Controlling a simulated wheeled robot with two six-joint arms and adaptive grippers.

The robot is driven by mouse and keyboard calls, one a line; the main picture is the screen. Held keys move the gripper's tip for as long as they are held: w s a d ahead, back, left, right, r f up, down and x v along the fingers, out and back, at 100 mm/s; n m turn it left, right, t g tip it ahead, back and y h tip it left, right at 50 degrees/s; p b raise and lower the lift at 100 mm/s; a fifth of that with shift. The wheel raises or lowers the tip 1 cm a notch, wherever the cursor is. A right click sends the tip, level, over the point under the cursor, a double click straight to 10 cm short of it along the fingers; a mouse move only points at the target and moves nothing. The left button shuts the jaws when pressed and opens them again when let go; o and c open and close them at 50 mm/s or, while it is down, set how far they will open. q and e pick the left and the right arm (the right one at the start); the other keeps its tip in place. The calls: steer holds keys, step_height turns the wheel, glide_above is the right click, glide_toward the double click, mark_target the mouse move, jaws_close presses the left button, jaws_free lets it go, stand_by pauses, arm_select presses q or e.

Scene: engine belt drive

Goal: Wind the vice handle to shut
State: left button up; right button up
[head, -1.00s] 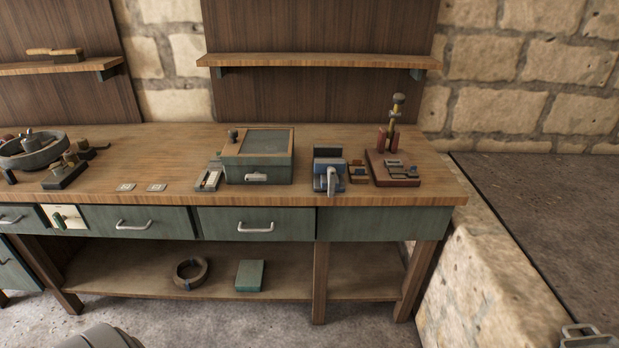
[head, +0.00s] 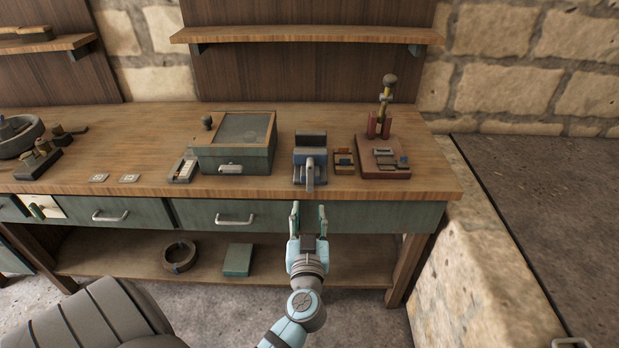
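The blue vice (head: 309,149) stands at the front edge of the bench. Its grey handle (head: 310,177) hangs down at the front face. I cannot tell from this angle how wide the jaws are.
A green box with a wooden-framed lid (head: 236,143) stands left of the vice. Small wooden blocks (head: 343,161) and a red-brown stand (head: 385,158) are to its right. Drawer handles (head: 235,219) stick out from the bench front.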

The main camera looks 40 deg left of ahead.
arm_select(q)
glide_toward(310, 179)
steer(key=w, duration=0.2)
steer(key=x, duration=0.5)
steer(key=a+x, duration=0.1)
steer(key=x, duration=0.2)
steer(key=shift+s+a+p, duration=0.1)
steer(key=shift+s+p, duration=0.1)
steer(key=shift+p, duration=0.2)
steer(key=shift+w+a+f, duration=0.1)
steer(key=shift+w+a, duration=0.05)
steer(key=shift+w, duration=0.1)
arm_select(e)
steer(key=shift+w+r, duration=0.55)
steer(key=shift+w, duration=0.2)
arm_select(q)
steer(key=shift+s, duration=0.1)
steer(key=shift+c, duration=0.4)
